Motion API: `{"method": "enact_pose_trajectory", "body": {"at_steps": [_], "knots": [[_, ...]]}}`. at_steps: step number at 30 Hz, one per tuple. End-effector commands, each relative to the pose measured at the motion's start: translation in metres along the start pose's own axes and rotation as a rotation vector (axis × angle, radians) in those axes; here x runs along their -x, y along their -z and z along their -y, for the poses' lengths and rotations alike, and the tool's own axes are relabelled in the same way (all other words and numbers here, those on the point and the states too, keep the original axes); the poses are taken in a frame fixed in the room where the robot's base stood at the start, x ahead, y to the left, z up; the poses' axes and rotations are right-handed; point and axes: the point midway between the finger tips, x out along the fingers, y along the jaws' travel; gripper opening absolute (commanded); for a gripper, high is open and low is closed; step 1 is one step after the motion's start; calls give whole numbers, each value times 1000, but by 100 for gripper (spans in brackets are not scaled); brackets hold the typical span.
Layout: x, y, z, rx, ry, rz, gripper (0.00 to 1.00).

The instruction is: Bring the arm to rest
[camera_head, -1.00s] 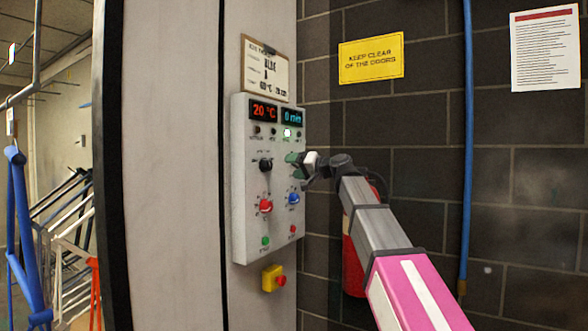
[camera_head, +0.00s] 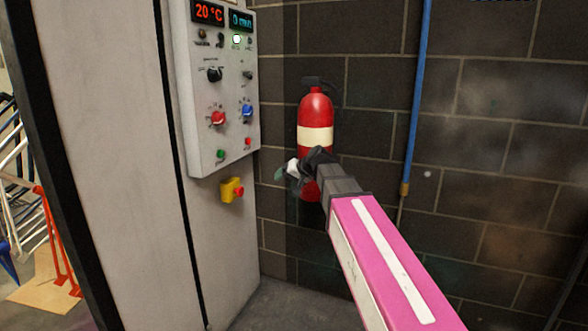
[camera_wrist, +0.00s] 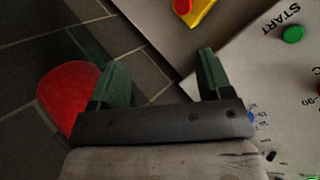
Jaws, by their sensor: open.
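My pink and grey arm reaches in from the lower right of the head view. My gripper (camera_head: 284,172) is at its end, in front of the fire extinguisher and to the right of the yellow stop-button box. In the wrist view my gripper (camera_wrist: 162,82) shows two green fingers spread apart with nothing between them. The control panel (camera_head: 205,145) is on the booth wall, up and left of the gripper. Its displays read 20 °C and what looks like 0 min. My gripper looks apart from the panel.
A red fire extinguisher (camera_head: 315,110) hangs on the dark block wall just behind my gripper. A yellow box with a red button (camera_head: 232,190) is below the panel. A blue pipe (camera_head: 418,90) runs down the wall. Bicycle frames (camera_head: 15,165) stand at the far left.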

Motion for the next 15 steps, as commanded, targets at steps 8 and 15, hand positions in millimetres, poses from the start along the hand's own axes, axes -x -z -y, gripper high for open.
{"method": "enact_pose_trajectory", "body": {"at_steps": [8, 15], "knots": [[-14, -104, -111, -50, -229, 158, 72], [-8, -196, -191, -88, -418, 303, 72]]}}
